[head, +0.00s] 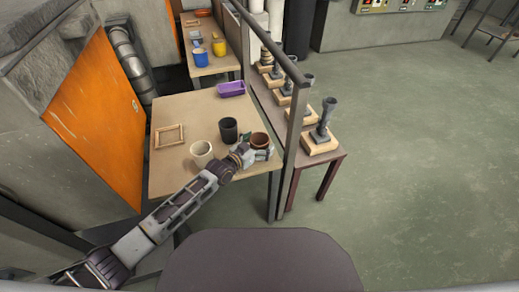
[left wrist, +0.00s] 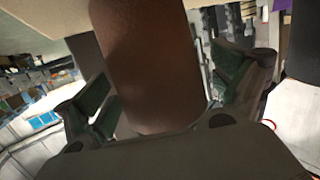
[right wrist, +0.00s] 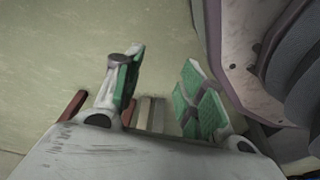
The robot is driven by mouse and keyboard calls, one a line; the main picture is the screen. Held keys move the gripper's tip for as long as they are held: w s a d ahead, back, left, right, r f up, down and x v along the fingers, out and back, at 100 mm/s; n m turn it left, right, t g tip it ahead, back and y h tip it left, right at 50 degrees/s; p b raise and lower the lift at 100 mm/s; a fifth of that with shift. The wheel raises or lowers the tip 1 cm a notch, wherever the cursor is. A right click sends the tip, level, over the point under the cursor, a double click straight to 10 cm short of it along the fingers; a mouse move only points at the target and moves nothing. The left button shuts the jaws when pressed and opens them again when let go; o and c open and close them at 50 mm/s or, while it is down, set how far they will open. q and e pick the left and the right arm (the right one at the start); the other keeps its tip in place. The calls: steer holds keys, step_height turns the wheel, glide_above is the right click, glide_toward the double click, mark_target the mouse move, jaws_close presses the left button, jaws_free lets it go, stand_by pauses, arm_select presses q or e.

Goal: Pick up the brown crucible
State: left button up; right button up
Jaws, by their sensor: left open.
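The brown crucible (head: 260,140) stands upright on the table at its right side, near the metal post. In the left wrist view the brown crucible (left wrist: 150,65) fills the middle, between the two fingers. My left gripper (head: 262,153) is open, with one finger on each side of the crucible; the left finger shows a gap, and I cannot tell whether the right one touches. My right gripper (right wrist: 160,90) is open and empty, away from the table over the floor.
A black crucible (head: 228,129) and a cream crucible (head: 202,153) stand close by. A wooden frame (head: 170,136) and a purple tray (head: 231,89) lie on the table (head: 180,110). A metal post and rail (head: 293,130) rise just right of the brown crucible.

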steer(key=shift+d, duration=0.15)
arm_select(q)
steer(key=c, duration=1.3)
steer(key=shift+c, duration=0.2)
arm_select(e)
steer(key=shift+w+d, duration=0.1)
steer(key=shift+d, duration=0.4)
arm_select(q)
steer(key=shift+r, duration=0.1)
arm_select(e)
steer(key=shift+a, duration=0.1)
